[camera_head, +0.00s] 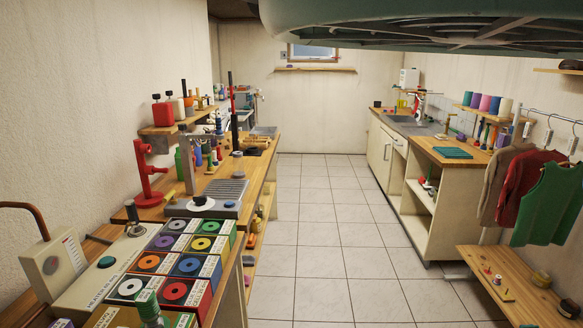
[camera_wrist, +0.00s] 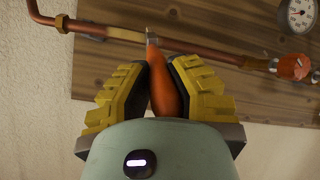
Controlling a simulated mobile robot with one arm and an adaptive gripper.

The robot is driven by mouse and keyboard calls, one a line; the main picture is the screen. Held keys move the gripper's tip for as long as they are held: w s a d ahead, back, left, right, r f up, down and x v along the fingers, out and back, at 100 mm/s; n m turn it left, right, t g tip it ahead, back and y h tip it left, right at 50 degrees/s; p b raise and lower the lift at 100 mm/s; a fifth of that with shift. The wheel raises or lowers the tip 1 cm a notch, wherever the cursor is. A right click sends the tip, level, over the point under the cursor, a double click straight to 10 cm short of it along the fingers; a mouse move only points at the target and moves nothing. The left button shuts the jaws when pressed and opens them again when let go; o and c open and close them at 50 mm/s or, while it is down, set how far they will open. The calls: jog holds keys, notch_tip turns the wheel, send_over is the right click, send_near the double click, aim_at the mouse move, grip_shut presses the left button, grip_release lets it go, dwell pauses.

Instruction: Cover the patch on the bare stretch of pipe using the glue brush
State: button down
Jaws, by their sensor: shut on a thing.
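My gripper (camera_wrist: 160,85) has yellow and black fingers and is shut on the orange handle of the glue brush (camera_wrist: 165,92). The brush points up in the wrist view, and its small pale tip overlaps the copper pipe (camera_wrist: 210,50). I cannot tell whether the tip touches the pipe. A paler, tan stretch of pipe (camera_wrist: 125,35) lies just left of the tip. I cannot make out a separate patch edge or glue on it. My gripper, the brush and the pale stretch do not show in the head view.
In the wrist view, a wooden board (camera_wrist: 110,85) backs the pipe, with an orange-red valve (camera_wrist: 292,66) and a gauge (camera_wrist: 300,14) at right. In the head view, the left workbench (camera_head: 262,150) is crowded. The tiled floor (camera_head: 330,215) between the benches is clear.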

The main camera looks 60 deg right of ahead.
jog(key=shift+w+d+f, duration=0.1)
jog(key=shift+w+d, duration=0.1)
jog(key=shift+s+a, duration=0.2)
jog(key=shift+a, duration=0.05)
jog(key=shift+w+d, duration=0.4)
jog(key=shift+d, duration=0.15)
dwell(0.5)
